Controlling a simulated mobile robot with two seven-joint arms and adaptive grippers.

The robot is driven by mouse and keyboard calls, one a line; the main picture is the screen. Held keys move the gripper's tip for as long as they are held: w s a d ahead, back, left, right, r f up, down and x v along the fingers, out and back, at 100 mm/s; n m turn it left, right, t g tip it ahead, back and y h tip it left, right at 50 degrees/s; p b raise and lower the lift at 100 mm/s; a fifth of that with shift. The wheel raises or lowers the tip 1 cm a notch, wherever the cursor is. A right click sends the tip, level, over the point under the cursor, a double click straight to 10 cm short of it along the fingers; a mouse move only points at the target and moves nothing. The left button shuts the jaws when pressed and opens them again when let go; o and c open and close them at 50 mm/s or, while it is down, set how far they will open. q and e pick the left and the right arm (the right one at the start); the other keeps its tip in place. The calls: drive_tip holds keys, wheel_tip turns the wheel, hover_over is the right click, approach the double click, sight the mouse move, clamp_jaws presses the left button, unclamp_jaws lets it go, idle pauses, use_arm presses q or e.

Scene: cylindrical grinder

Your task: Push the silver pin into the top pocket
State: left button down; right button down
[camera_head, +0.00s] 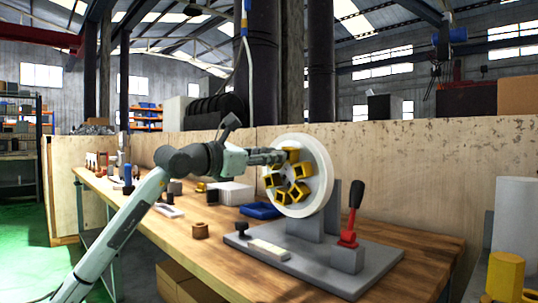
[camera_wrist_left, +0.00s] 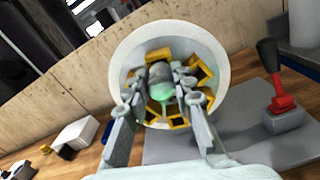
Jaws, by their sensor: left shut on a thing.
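A white wheel (camera_head: 322,172) with a ring of yellow pockets stands upright on a grey base, and it also fills the middle of the left wrist view (camera_wrist_left: 128,50). The top pocket (camera_head: 292,154) is at the wheel's upper part; in the left wrist view, part of it (camera_wrist_left: 157,54) shows just above the pin. My left gripper (camera_head: 280,157) is at this pocket, its fingers pointing at the wheel. It is shut on the silver pin (camera_wrist_left: 160,72), a grey cylinder between the fingertips. I cannot tell how deep the pin sits. My right gripper is not in view.
A red lever with a black handle (camera_head: 354,205) stands on the grey base plate (camera_head: 330,262), right of the wheel. A blue tray (camera_head: 260,211), a white box (camera_head: 233,193) and a small brown block (camera_head: 201,230) lie on the wooden table. A wooden panel (camera_head: 420,165) runs behind.

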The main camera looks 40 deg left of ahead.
use_arm(q)
drive_tip(key=shift+w+d+p, duration=0.1)
drive_tip(key=shift+w+p, duration=0.6)
drive_tip(key=shift+w, duration=0.2)
drive_tip(key=c, duration=1.2)
unclamp_jaws()
drive_tip(key=shift+s, duration=0.1)
